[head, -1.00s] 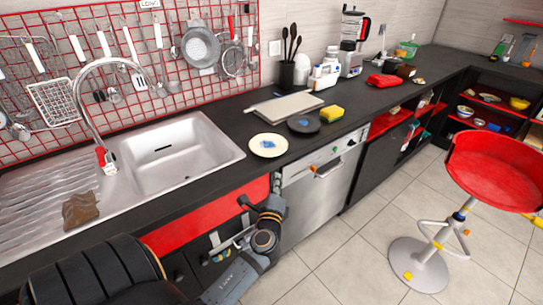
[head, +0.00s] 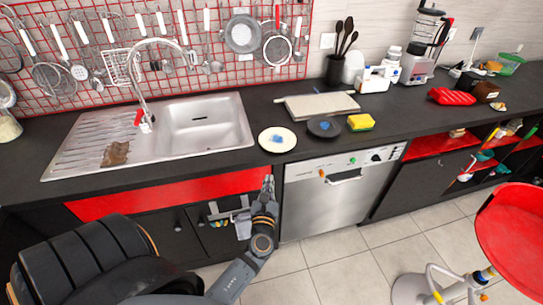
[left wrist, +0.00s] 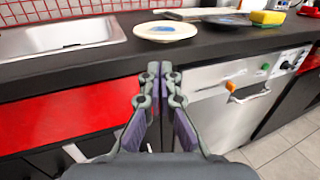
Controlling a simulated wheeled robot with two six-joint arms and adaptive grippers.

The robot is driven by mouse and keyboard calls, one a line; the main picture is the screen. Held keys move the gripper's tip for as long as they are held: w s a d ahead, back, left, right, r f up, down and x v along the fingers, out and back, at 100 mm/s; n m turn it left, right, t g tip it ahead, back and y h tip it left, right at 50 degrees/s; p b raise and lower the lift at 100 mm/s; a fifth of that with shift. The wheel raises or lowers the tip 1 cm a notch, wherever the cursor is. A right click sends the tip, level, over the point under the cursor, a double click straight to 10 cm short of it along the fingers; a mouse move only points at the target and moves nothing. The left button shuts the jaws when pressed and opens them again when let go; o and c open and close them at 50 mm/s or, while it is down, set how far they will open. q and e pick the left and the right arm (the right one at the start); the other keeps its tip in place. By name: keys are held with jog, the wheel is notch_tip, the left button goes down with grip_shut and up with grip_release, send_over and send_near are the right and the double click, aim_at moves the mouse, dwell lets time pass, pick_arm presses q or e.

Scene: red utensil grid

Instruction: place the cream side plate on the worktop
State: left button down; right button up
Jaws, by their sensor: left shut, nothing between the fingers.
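The cream side plate (head: 277,139) lies flat on the dark worktop (head: 232,162), between the sink and a dark plate, with a blue patch on it. It also shows in the left wrist view (left wrist: 166,31), near the worktop's front edge. My left gripper (head: 269,178) is shut and empty, just below and in front of the worktop edge, under the plate and apart from it. In the left wrist view its fingertips (left wrist: 160,70) meet in front of the cabinet face. My right gripper is not in view.
A dark plate (head: 324,127) and a yellow sponge (head: 360,122) sit right of the cream plate, with a pale board (head: 318,106) behind. The sink (head: 205,125) is to the left. A red stool (head: 508,228) stands at lower right.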

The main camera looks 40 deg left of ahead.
pick_arm(q)
jog(key=p, duration=0.2)
send_near(274, 152)
jog(key=x, duration=0.5)
jog(key=shift+w+a+r, duration=0.15)
jog(key=shift+r, duration=0.05)
jog(key=shift+w+a, duration=0.25)
jog(key=shift+w, duration=0.35)
jog(key=shift+f, duration=0.1)
jog(key=b+x, duration=0.1)
jog(key=x, duration=0.2)
jog(key=shift+w+a, duration=0.3)
jog(key=shift+w, duration=0.1)
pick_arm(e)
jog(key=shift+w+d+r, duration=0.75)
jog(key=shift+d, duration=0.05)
pick_arm(q)
jog(key=shift+s, duration=0.1)
